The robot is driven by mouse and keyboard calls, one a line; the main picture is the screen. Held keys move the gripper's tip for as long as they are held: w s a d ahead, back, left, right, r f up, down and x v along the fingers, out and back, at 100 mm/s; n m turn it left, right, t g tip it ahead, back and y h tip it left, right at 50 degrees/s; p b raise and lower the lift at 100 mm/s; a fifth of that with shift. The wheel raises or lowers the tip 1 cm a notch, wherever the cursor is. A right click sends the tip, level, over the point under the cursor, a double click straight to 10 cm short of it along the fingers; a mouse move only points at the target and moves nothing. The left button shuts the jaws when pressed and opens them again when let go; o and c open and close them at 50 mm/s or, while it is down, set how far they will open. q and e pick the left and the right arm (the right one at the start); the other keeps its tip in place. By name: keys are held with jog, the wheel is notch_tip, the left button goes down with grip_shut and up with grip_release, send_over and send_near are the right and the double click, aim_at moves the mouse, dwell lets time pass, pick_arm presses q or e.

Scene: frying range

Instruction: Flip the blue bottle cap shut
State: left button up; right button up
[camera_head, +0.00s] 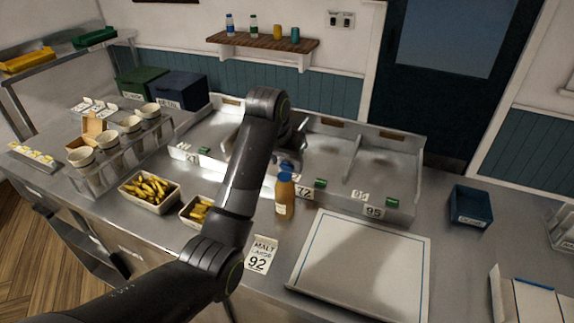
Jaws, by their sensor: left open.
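An orange-brown bottle (284,197) with a pale label stands upright on the steel counter, just in front of the divided trays. Its blue cap (286,170) is at the top; a blue part shows raised above the neck, so the lid looks open, though it is small and dark there. My left arm comes in from the lower left and arches over to the bottle's left. My left gripper (287,155) is open, close above and behind the cap, dark against the trays. I cannot tell whether it touches the cap. My right gripper is out of view.
A white board (362,265) lies to the right of the bottle. A "MALT 92" card (261,254) stands in front. Two containers of fries (150,191) are at left. Metal trays (385,165) stand behind, and a blue bin (471,206) sits at right.

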pick_arm(q)
jog(key=shift+w+d+f, duration=0.1)
jog(key=shift+f, duration=0.1)
jog(key=c, duration=1)
jog(key=shift+o, duration=0.2)
jog(key=t, duration=0.1)
jog(key=s+t, duration=0.1)
jog(key=f+t+h+b, duration=0.1)
jog(key=shift+s+a, duration=0.2)
jog(key=shift+a, duration=0.05)
jog(key=shift+s+a+f+t+h+b, duration=0.1)
jog(key=shift+s+t+h+b, duration=0.1)
jog(key=shift+t+b, duration=0.3)
jog(key=shift+s+f+t+h+b, duration=0.1)
jog(key=shift+t+h+b, duration=0.2)
jog(key=shift+t, duration=0.4)
jog(key=shift+s+a+f+t+h+b, duration=0.1)
jog(key=shift+t+b, duration=0.35)
jog(key=shift+t, duration=0.15)
